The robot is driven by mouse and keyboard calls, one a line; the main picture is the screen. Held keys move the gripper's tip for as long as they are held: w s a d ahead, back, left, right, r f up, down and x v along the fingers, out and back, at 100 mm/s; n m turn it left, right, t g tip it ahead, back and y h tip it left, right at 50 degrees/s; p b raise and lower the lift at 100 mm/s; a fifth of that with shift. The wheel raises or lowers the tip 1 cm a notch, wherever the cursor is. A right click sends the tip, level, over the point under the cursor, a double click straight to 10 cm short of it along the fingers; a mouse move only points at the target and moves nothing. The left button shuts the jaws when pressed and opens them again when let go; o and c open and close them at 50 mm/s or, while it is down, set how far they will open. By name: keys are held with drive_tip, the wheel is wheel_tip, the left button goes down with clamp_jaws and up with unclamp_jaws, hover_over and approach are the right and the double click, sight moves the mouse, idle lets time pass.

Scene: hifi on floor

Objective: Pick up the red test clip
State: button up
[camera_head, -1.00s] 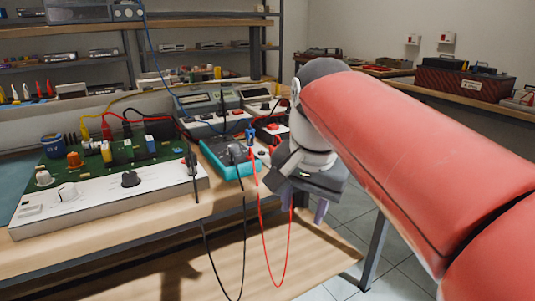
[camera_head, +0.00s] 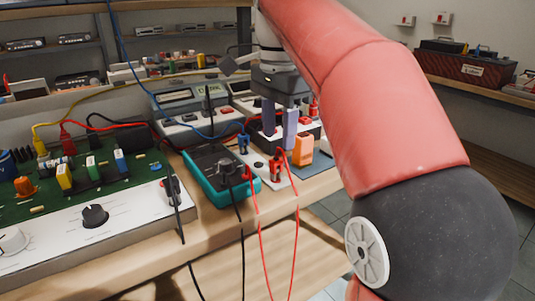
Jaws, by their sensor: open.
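The red test clip (camera_head: 277,167) stands on the white panel near the bench's right edge, with a red lead running from it. My gripper (camera_head: 279,139) is open, its two grey fingers pointing down just above and behind the clip in the picture. The fingers look empty. I cannot tell the exact gap between fingertips and clip.
A teal-edged multimeter (camera_head: 214,178) lies left of the clip. A blue clip (camera_head: 243,141) and an orange block (camera_head: 303,150) stand close by. A green circuit board (camera_head: 130,180) fills the left. Red and black leads hang over the bench's front edge.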

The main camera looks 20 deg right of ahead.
sight(276, 160)
drive_tip(key=shift+w+f, duration=0.2)
drive_tip(key=shift+f, duration=0.3)
drive_tip(key=shift+w+f, duration=0.2)
drive_tip(key=shift+f, duration=0.3)
wheel_tip(276, 160, down, 6)
drive_tip(key=shift+r+b, duration=0.15)
drive_tip(key=shift+b, duration=0.55)
drive_tip(key=shift+c, duration=0.3)
drive_tip(key=c, duration=0.9)
